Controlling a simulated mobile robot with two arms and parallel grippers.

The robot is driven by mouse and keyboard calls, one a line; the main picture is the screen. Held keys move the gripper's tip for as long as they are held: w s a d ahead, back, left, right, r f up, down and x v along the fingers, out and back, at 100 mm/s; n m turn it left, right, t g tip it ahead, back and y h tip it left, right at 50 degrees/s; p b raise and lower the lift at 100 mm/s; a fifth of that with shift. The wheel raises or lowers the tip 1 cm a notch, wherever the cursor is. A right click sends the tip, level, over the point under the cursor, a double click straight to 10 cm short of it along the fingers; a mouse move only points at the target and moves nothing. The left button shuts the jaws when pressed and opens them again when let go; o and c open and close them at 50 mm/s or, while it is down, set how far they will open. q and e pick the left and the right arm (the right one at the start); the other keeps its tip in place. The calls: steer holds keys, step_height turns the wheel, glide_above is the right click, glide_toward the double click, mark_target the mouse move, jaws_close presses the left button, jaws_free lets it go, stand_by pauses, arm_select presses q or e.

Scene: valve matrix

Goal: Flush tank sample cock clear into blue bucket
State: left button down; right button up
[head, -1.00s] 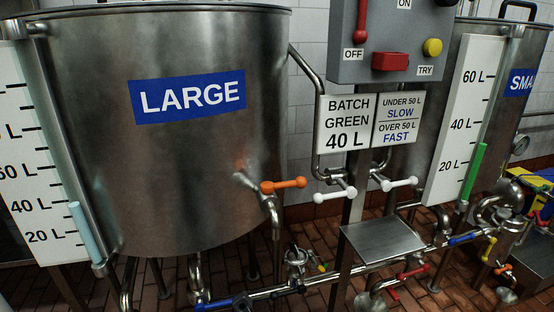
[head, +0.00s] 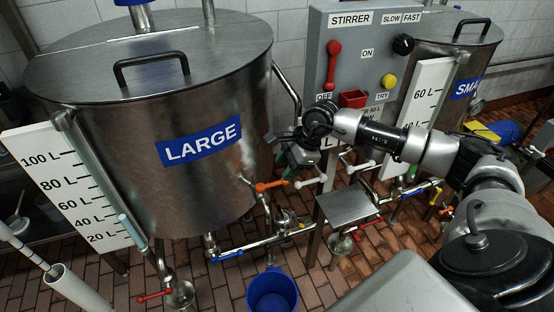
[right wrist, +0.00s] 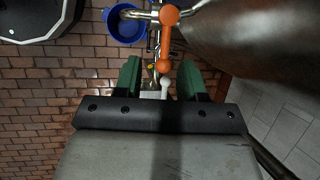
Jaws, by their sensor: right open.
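The sample cock with the orange handle (head: 274,185) sticks out of the lower front of the LARGE tank (head: 100,120). In the right wrist view its handle (right wrist: 167,45) lies ahead of my fingertips. The blue bucket (head: 272,292) stands on the floor in front of this tank. In the right wrist view the bucket (right wrist: 124,27) shows beneath the cock's metal outlet. My right gripper (head: 287,152) is above the cock, apart from it. Its green fingers (right wrist: 160,80) are open, with a white handle (right wrist: 166,88) in view between them. My left gripper is not in view.
The grey stirrer box (head: 365,60) stands behind my right arm. A metal step plate (head: 346,206) and pipes with blue (head: 228,256) and red handles lie to the right and below. A white level scale (head: 70,190) stands left of the tank.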

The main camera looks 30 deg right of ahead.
mark_target(277, 183)
steer(key=x, duration=0.4)
steer(key=d+p+x, duration=0.1)
steer(key=x, duration=0.2)
steer(key=shift+w, duration=0.3)
jaws_close()
